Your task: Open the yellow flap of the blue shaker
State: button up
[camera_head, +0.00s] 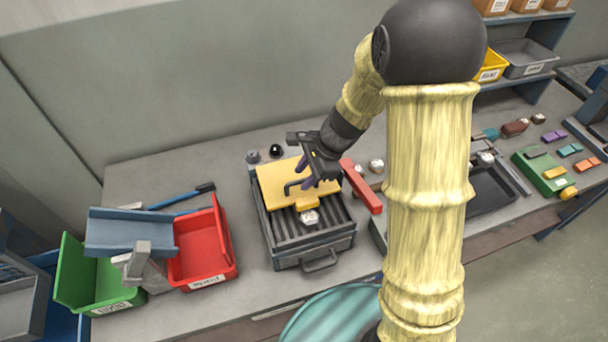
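A yellow flap (272,185) covers the back part of a dark grey-blue box (287,262) with a ribbed floor, the only thing in view with a yellow flap. A dark bar handle (292,188) sits on the flap, and a yellow lip juts from its front edge. My gripper (306,184) is over the flap, close to the handle. I cannot tell whether its fingers touch the handle or are open or shut. The flap's back right part is hidden behind my gripper. A small whitish lump (309,216) lies on the ribs in front of the flap.
A red bar (362,188) stands at the box's right. A red bin (205,250), a green bin (75,275) and a blue tilted tray (130,230) are at left. A dark tray (492,190) is at right. My arm hides part of the bench.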

jog(key=shift+a+f, duration=0.15)
jog(key=shift+f, duration=0.2)
grip_shut()
jog(key=shift+r+p, duration=0.2)
jog(key=shift+p, duration=0.15)
